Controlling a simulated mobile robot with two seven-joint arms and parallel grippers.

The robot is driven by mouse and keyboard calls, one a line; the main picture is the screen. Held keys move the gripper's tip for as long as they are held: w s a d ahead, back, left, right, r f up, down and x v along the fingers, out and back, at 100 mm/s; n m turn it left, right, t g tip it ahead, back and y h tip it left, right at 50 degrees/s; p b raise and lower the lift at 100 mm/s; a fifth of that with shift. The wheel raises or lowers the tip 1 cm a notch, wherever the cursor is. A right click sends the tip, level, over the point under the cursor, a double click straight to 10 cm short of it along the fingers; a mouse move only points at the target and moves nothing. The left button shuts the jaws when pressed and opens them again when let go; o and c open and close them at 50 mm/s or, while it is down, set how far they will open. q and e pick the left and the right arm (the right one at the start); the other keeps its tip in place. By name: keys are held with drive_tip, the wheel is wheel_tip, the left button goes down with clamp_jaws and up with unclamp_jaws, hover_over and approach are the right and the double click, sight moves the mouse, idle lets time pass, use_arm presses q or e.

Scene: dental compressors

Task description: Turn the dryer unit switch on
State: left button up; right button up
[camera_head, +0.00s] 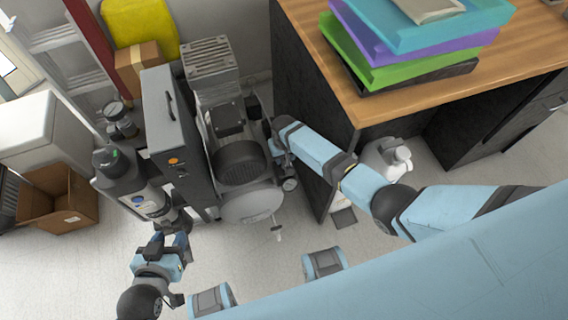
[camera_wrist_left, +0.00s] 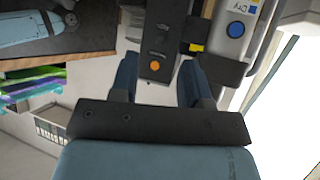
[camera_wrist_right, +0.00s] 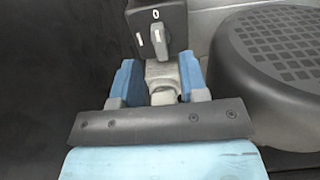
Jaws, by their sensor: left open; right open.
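A tall dark grey box (camera_head: 165,120) with an orange round button (camera_head: 173,161) stands beside the compressor (camera_head: 240,160). Left of it is a dark cylindrical unit (camera_head: 115,172) with a pale label. In the left wrist view, a pale panel (camera_wrist_left: 238,47) reads "Dry" and has a blue round spot. My left gripper (camera_head: 178,238) is open in front of these units; the grey box with its orange button (camera_wrist_left: 155,66) shows between its fingers (camera_wrist_left: 158,85). My right gripper (camera_head: 275,148) is open at the compressor's right side, its fingers (camera_wrist_right: 160,80) just below a rotary switch (camera_wrist_right: 153,38) marked 0 and I.
A wooden-topped desk (camera_head: 400,95) with stacked coloured trays (camera_head: 420,40) stands right of the compressor. A white jug (camera_head: 387,160) is on the floor beside it. A cardboard box (camera_head: 75,210) lies at left. The floor in front is mostly clear.

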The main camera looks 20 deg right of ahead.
sight(284, 163)
wheel_tip(284, 163, down, 3)
drive_tip(key=shift+b, duration=0.45)
drive_tip(key=shift+f, duration=0.35)
use_arm(q)
drive_tip(key=shift+w+d, duration=0.1)
drive_tip(key=shift+w, duration=0.05)
use_arm(e)
drive_tip(key=shift+f, duration=0.25)
drive_tip(key=shift+c, duration=0.4)
clamp_jaws()
use_arm(q)
drive_tip(key=shift+f, duration=0.1)
